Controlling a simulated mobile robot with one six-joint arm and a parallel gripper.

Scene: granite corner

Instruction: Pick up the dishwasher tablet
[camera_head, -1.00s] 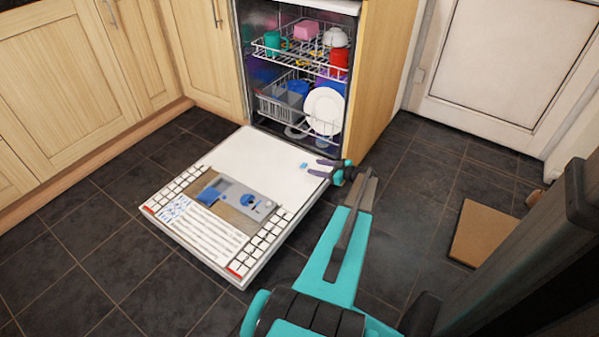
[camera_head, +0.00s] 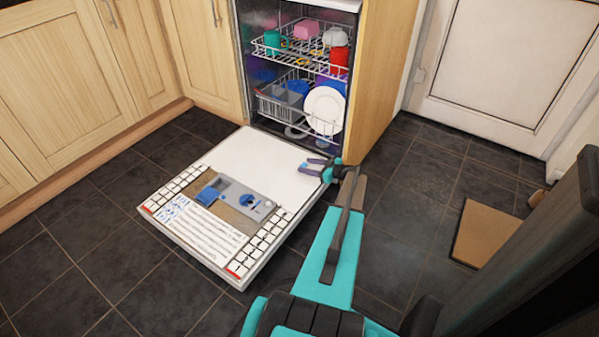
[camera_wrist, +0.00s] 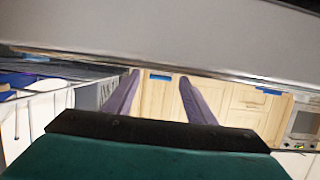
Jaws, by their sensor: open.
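The dishwasher tablet (camera_head: 303,167) is a small blue and white block lying on the white inner face of the open dishwasher door (camera_head: 255,165), near its right edge. My gripper (camera_head: 311,167) reaches in from the right, low over the door, with its purple fingers open and their tips at the tablet. In the wrist view, which seems upside down, a blue block that looks like the tablet (camera_wrist: 159,77) shows in the gap between the two fingers of my gripper (camera_wrist: 159,75). I cannot tell whether the fingers touch it.
The loaded dishwasher racks (camera_head: 300,100) stand behind. Wooden cabinets (camera_head: 70,85) line the left. A brown mat (camera_head: 485,235) lies right. Dark floor is free in front.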

